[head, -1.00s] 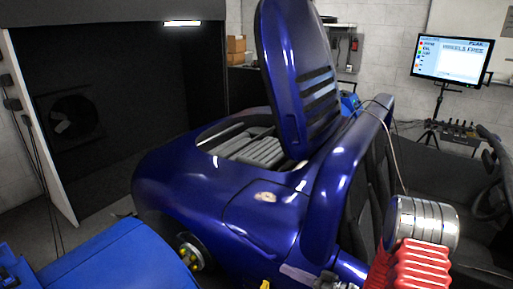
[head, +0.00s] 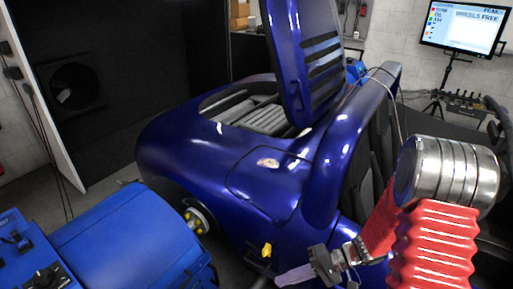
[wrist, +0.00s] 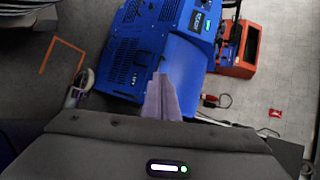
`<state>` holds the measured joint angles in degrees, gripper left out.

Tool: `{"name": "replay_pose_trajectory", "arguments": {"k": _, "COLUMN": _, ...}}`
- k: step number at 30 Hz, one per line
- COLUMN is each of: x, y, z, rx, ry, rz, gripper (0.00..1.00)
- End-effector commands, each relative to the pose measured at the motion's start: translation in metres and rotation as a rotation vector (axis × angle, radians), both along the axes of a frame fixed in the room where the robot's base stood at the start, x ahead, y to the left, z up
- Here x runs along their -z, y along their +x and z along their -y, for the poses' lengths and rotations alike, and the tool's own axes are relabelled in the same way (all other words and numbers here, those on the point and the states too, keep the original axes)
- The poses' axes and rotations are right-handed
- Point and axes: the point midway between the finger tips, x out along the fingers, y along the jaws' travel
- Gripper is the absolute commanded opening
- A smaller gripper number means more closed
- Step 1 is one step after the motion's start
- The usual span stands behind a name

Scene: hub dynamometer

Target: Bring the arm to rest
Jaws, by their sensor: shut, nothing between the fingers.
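My gripper (head: 282,278) shows at the bottom of the head view, with its pale fingers together and pointing left, and nothing between them. In the wrist view the closed fingers (wrist: 160,90) stand up from the dark gripper body, in front of a blue machine (wrist: 160,45). My arm, with red ribbed sleeves (head: 437,245) and a silver joint (head: 445,172), reaches in from the right. It is bent, with the gripper low beside the blue car (head: 200,145). I cannot tell the gap between gripper and car.
The car's rear lid (head: 300,60) stands raised. A bare wheel hub (head: 195,218) faces the blue machine (head: 135,245) at lower left. A monitor (head: 465,25) reads "WHEELS FREE". An orange-red base (wrist: 235,55) and a cable lie on the floor in the wrist view.

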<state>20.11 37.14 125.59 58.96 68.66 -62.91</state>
Motion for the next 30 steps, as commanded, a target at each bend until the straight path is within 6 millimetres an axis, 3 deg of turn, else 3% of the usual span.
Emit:
{"name": "replay_pose_trajectory", "arguments": {"k": 15, "x": -0.051, "y": -0.054, "z": 0.029, "rx": -0.034, "ry": -0.403, "rz": -0.179, "gripper": 0.00}}
{"name": "replay_pose_trajectory", "arguments": {"k": 30, "x": -0.104, "y": -0.078, "z": 0.064, "rx": 0.046, "ry": -0.747, "rz": -0.106, "gripper": 0.00}}
